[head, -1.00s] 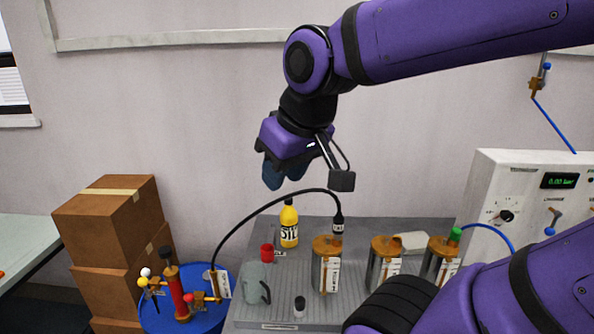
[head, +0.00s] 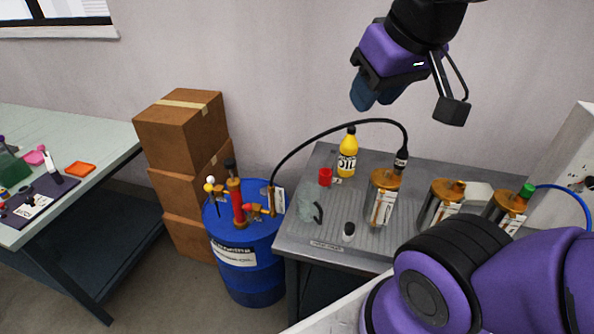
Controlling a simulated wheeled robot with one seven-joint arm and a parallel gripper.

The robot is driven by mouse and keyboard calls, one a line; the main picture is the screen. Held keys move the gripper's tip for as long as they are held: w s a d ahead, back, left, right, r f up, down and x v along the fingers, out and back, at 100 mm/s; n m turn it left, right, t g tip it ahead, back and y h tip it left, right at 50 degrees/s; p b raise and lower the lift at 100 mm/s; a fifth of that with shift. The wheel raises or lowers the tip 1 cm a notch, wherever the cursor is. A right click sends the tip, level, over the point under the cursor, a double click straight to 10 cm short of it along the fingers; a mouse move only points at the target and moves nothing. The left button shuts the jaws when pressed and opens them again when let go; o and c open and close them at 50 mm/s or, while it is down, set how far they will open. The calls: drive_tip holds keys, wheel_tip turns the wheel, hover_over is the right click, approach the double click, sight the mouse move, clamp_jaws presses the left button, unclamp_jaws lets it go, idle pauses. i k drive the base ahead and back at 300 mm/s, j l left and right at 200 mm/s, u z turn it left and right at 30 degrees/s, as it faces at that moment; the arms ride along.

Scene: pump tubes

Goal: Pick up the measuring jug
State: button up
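The measuring jug (head: 307,205) is a small grey-green, translucent vessel with a dark handle on its right side. It stands upright near the left edge of the grey metal table (head: 325,231). My gripper (head: 364,98) hangs high above the back of the table, up and to the right of the jug and well apart from it.
A yellow oil bottle (head: 347,155), red cup (head: 325,177), small dark-capped bottle (head: 348,232) and brass-topped canisters (head: 383,200) stand around the jug. A black hose (head: 330,127) arches behind it from a blue drum (head: 250,270). Boxes (head: 180,125) stand left.

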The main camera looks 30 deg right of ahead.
sight(309, 209)
drive_tip(key=i+j, duration=0.1)
drive_tip(key=j, duration=0.25)
drive_tip(key=i+j, duration=0.1)
drive_tip(key=j, duration=0.25)
drive_tip(key=i+j, duration=0.1)
drive_tip(key=j, duration=0.25)
drive_tip(key=i+j, duration=0.1)
drive_tip(key=j, duration=0.25)
drive_tip(key=j+z, duration=0.15)
drive_tip(key=z, duration=0.25)
drive_tip(key=j+z, duration=0.15)
drive_tip(key=z, duration=0.25)
drive_tip(key=j+z, duration=0.15)
drive_tip(key=z, duration=0.25)
drive_tip(key=j+z, duration=0.15)
drive_tip(key=z, duration=1.2)
